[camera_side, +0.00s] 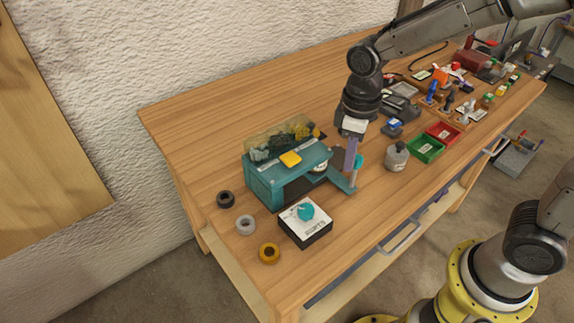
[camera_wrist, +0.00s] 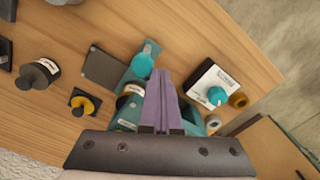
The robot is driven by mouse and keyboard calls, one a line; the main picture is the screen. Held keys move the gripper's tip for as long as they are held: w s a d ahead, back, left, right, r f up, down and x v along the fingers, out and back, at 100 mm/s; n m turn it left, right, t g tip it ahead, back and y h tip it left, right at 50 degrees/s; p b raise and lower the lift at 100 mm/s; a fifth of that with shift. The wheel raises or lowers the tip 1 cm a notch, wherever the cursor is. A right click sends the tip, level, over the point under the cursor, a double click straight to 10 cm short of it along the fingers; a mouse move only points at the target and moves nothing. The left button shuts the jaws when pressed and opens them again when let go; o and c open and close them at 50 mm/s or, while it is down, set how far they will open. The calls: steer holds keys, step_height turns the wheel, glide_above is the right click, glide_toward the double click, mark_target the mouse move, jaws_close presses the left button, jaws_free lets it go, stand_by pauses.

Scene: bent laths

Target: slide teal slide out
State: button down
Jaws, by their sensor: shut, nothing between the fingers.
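A teal housing (camera_side: 265,186) stands on the wooden bench, with a clear-topped section of dark and yellow pieces and a yellow block on top. A teal slide (camera_side: 341,181) sticks out from its right side, with a round teal knob near its outer end. The knob (camera_wrist: 141,65) also shows in the wrist view, just left of the purple fingers. My gripper (camera_side: 351,158) points down beside the knob, its fingers together and empty. It also shows in the wrist view (camera_wrist: 160,78). I cannot tell whether the fingers touch the knob.
A white-topped box with a teal dial (camera_side: 305,212) stands in front of the housing. Three rings (camera_side: 245,225) lie to its left. The back left bench is clear.

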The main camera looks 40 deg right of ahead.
steer(key=d, duration=0.6)
steer(key=shift+d, duration=0.3)
stand_by(1.4)
steer(key=shift+a, duration=0.55)
steer(key=shift+r, duration=3)
steer(key=shift+r, duration=0.1)
